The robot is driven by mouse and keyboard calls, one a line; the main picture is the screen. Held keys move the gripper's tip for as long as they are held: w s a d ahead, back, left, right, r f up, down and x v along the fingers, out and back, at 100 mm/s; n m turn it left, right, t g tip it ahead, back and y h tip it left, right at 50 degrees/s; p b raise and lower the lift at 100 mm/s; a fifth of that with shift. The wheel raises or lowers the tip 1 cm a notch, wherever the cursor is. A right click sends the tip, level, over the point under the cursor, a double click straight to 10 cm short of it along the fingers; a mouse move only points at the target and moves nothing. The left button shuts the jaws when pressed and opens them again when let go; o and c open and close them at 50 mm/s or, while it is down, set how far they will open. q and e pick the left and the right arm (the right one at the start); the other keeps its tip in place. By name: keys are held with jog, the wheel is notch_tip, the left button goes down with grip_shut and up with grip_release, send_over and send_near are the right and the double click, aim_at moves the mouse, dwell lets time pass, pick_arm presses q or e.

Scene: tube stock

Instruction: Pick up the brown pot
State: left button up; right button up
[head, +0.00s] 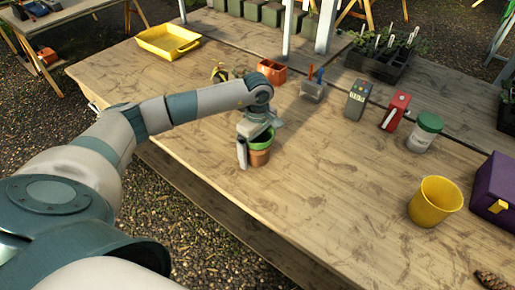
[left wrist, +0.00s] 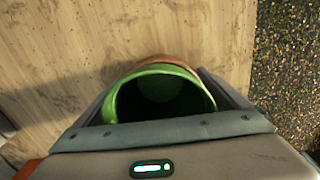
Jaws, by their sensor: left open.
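The brown pot (head: 260,158) stands upright on the wooden table, with a green rim and green inside. It also shows in the left wrist view (left wrist: 183,62), where mostly its green rim and dark, empty-looking inside face me. My left gripper (head: 256,152) is open and reaches down over the pot. One finger is on the pot's left side in the head view; the other is largely hidden. In the left wrist view the fingers lie on either side of the pot. I cannot tell whether they touch it. My right gripper is out of view.
An orange-brown square pot (head: 272,72) and a grey caddy (head: 313,90) stand behind. A grey device (head: 357,101), red item (head: 396,111), green-lidded jar (head: 425,135), yellow pot (head: 435,202) and purple box (head: 496,188) are to the right. The table between is clear.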

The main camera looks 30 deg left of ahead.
pick_arm(q)
jog(key=shift+c, duration=0.2)
dwell(0.3)
jog(key=c, duration=1)
jog(key=shift+r, duration=0.1)
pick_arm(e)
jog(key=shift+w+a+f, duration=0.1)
